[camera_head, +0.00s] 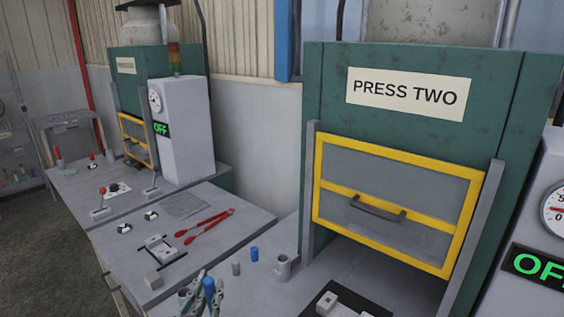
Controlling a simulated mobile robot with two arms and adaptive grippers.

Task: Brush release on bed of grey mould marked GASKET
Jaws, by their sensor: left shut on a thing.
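My left gripper (202,293) is at the bottom edge, partly cut off by the frame. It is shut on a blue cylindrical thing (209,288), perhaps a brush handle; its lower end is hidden. A grey block (326,302) lies on a black plate at the bottom, to the right of the gripper. Another grey piece (160,247) with a black bar lies on the bench to the left. I can read no GASKET mark on either. My right gripper is not in view.
A blue cylinder (254,254), a grey cylinder (236,269) and a grey cup (282,268) stand on the bench. Red-handled tongs (208,226) lie behind. A control box (181,128) reads OFF.

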